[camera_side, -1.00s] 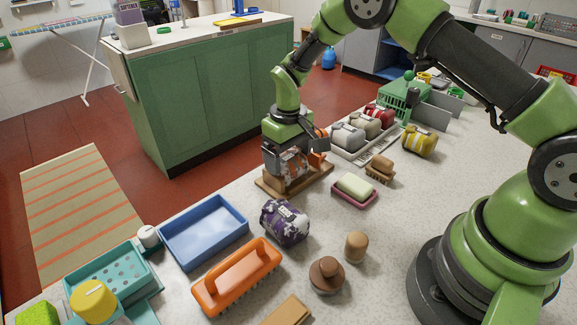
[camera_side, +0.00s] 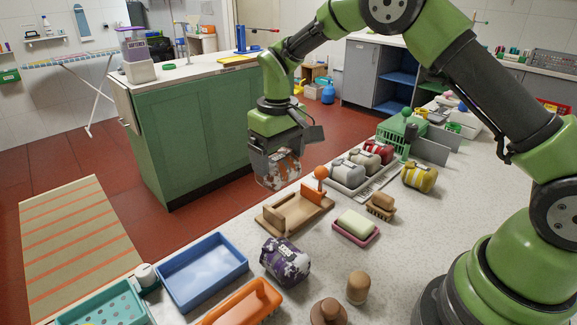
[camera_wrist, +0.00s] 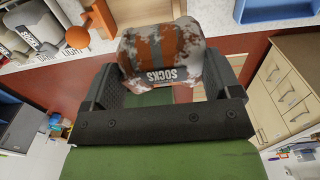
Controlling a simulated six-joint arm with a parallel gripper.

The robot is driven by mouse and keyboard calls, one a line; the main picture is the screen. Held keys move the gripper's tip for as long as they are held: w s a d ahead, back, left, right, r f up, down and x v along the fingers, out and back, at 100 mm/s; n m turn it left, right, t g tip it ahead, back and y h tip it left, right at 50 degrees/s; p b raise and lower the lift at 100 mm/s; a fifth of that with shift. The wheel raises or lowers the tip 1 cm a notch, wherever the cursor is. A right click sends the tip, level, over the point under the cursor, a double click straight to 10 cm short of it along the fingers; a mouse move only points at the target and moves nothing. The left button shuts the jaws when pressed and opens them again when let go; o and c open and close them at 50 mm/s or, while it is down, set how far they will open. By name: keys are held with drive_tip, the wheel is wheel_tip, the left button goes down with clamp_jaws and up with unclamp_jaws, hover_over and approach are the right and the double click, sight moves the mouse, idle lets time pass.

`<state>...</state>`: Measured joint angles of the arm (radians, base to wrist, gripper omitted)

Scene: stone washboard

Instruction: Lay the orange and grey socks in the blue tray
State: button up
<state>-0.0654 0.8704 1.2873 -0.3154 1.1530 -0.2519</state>
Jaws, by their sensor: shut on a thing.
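My gripper (camera_side: 276,168) is shut on a rolled bundle of orange and grey socks (camera_side: 281,172), held in the air above and behind a wooden stand. The wrist view shows the bundle (camera_wrist: 160,55) between the two dark fingers, with a label reading SOCKS. The blue tray (camera_side: 236,288) lies on the counter at the lower left of the side view, in front of and to the left of my gripper. Its inside is empty.
The wooden stand (camera_side: 292,213) with an orange knob is empty. A purple patterned bundle (camera_side: 286,262) lies right of the tray, and an orange brush (camera_side: 245,303) is in front. A pink soap dish (camera_side: 356,229) and a rack of rolled bundles (camera_side: 362,166) stand further right.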

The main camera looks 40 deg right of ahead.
drive_tip(key=a+f, duration=0.2)
drive_tip(key=a, duration=0.8)
drive_tip(key=a+f, duration=0.2)
drive_tip(key=a, duration=0.7)
drive_tip(key=shift+s+a+f, duration=0.1)
drive_tip(key=shift+s+f, duration=0.05)
drive_tip(key=shift+f, duration=0.8)
drive_tip(key=shift+s+a+f, duration=0.1)
drive_tip(key=shift+s+f, duration=0.05)
drive_tip(key=shift+f, duration=0.85)
drive_tip(key=shift+s+f, duration=0.15)
drive_tip(key=shift+f, duration=0.8)
